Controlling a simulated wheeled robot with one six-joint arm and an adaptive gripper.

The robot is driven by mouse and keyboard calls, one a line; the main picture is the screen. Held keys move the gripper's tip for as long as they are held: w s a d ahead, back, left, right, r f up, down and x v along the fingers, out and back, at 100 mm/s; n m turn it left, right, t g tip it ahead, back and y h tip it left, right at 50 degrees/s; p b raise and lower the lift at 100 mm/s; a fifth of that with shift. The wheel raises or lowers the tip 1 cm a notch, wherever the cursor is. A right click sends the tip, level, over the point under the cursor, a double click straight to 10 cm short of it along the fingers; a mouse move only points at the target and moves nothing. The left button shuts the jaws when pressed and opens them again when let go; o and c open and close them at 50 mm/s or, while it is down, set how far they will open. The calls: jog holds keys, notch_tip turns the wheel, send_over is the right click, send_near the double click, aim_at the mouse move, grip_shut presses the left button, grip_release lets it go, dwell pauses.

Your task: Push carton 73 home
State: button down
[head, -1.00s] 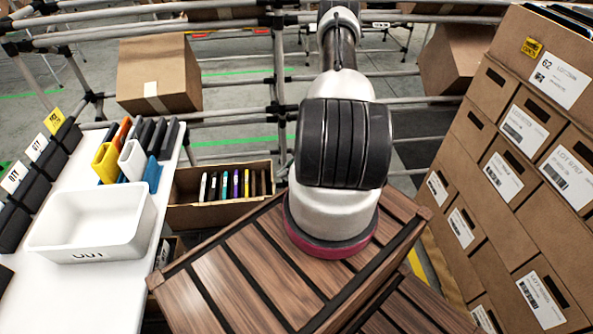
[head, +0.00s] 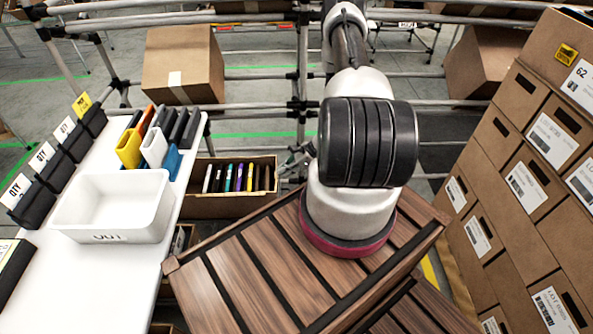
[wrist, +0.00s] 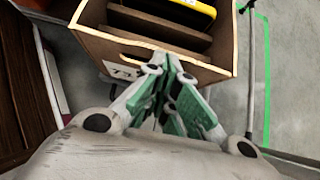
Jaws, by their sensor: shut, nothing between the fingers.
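Carton 73 (wrist: 118,45) is an open brown carton at the top of the wrist view, with a "73" label on its near wall. In the head view, an open carton (head: 230,207) holding a row of thin, coloured items stands low between the white table and the rails; it appears to be the same one. My gripper (wrist: 162,72) is shut and empty, its green-padded fingers close to the labelled wall. I cannot tell whether they touch it. In the head view the gripper (head: 301,158) shows partly at the carton's right end, with the rest hidden behind my arm.
A white OUT tray (head: 112,207) and upright coloured holders stand on the white table (head: 60,275) at left. Brown cartons with labels (head: 545,190) rise at right. Metal rails (head: 270,105) with another tilted carton (head: 183,65) run behind. A slatted wooden surface (head: 230,285) lies in front.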

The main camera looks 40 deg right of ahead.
aim_at(210, 176)
jog(key=w+a, duration=0.5)
jog(key=a, duration=0.2)
jog(key=w+a, duration=0.5)
jog(key=a, duration=0.3)
jog(key=w+a, duration=0.5)
jog(key=a, duration=0.2)
jog(key=shift+w+a, duration=0.15)
jog(key=shift+a, duration=0.2)
jog(key=shift+w, duration=0.1)
